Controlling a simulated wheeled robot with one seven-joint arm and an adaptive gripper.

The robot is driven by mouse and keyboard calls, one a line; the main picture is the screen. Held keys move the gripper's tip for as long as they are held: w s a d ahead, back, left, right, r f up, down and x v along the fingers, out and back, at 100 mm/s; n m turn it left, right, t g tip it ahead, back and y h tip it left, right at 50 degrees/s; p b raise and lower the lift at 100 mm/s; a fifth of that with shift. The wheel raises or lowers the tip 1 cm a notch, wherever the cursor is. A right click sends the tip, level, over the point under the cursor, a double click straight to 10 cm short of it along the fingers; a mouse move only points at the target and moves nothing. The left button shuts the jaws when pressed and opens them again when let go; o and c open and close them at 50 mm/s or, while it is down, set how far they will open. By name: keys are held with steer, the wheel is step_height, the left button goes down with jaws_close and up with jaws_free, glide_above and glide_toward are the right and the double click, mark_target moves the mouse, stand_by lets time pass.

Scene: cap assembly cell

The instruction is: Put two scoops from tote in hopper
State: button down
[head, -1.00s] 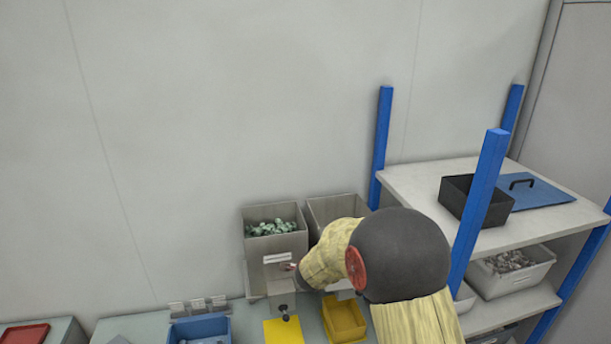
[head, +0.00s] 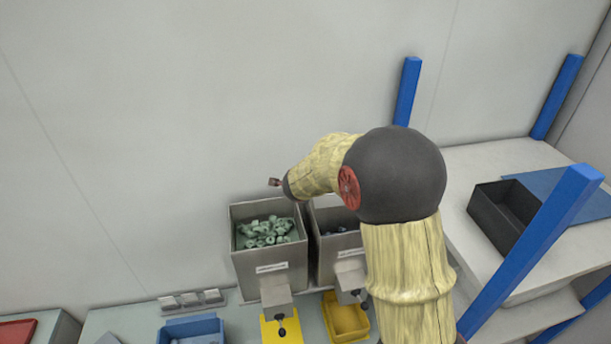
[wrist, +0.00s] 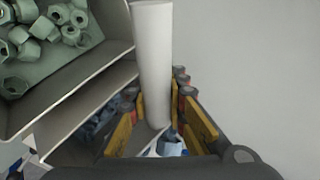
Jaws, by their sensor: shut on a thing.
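My gripper (wrist: 160,122) is shut on a white rod-like handle (wrist: 153,55), which looks like part of the scoop. The scoop's bowl cannot be made out. In the head view, my wrist is above the back rims of two grey hoppers, and the gripper is mostly hidden behind it. The left hopper (head: 270,282) holds green nut-like pieces, also seen in the wrist view (wrist: 100,75). The right hopper (head: 318,250) holds dark bluish pieces and is partly covered by my arm. A blue tote (head: 190,328) sits at the bottom edge; its contents are barely visible.
A yellow tray (head: 347,318) and a yellow plate (head: 281,330) lie below the hopper outlets. A shelf with blue posts (head: 530,255) and a black bin (head: 503,212) stands at right. The wall (head: 200,100) is close behind the hoppers.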

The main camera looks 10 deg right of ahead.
steer(key=shift+w+d+f+m+t+y, duration=0.2)
steer(key=shift+m+y, duration=0.1)
steer(key=shift+y, duration=0.2)
steer(key=shift+w+d+f+m+t+y, duration=0.1)
steer(key=shift+d+m+y, duration=0.15)
steer(key=shift+y, duration=0.25)
steer(key=shift+r, duration=0.1)
